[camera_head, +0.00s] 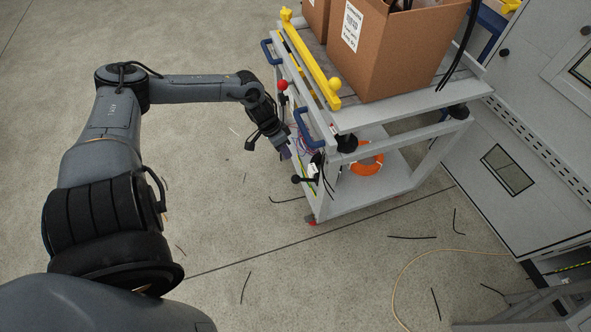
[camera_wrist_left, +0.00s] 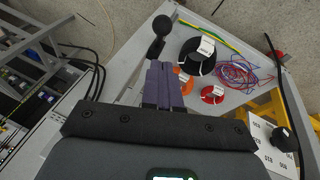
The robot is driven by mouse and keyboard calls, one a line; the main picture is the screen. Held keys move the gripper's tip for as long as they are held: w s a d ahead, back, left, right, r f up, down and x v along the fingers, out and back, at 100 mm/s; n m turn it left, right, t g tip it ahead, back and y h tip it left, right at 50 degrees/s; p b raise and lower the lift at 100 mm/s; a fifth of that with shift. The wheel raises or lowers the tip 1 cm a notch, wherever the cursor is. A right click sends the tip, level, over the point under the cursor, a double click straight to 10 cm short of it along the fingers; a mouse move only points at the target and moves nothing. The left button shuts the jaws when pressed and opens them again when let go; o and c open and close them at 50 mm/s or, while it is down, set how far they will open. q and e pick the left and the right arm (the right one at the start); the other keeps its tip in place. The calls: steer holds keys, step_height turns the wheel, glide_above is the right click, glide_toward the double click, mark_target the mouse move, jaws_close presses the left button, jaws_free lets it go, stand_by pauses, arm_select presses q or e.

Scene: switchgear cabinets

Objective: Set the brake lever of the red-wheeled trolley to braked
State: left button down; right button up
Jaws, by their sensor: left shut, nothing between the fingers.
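The trolley (camera_head: 372,196) stands right of centre in the head view, with a red wheel (camera_head: 311,221) at its near lower corner. A short lever with a black ball knob (camera_head: 297,179) sticks out at its near end, beside a small white label (camera_head: 312,169). I take this as the brake lever; its setting cannot be told. The knob also shows in the wrist view (camera_wrist_left: 162,25), just beyond the fingertips. My left gripper (camera_head: 286,153) is shut and empty, a little above the knob in the head view; its purple fingers (camera_wrist_left: 160,66) appear apart from it. My right gripper is out of view.
Blue handles (camera_head: 307,130), a red ball (camera_head: 282,85) and a yellow bar (camera_head: 312,60) line the trolley's side. A cardboard box (camera_head: 395,55) is on top; coils and wires (camera_wrist_left: 237,72) lie on the lower shelf. Cabinets stand right. Floor at left is open, with scattered cable scraps.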

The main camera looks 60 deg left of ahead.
arm_select(q)
steer(key=b, duration=0.6)
glide_toward(305, 180)
steer(key=shift+d+f+b, duration=0.15)
steer(key=shift+f+b, duration=0.3)
steer(key=shift+f, duration=0.85)
steer(key=shift+s, duration=0.1)
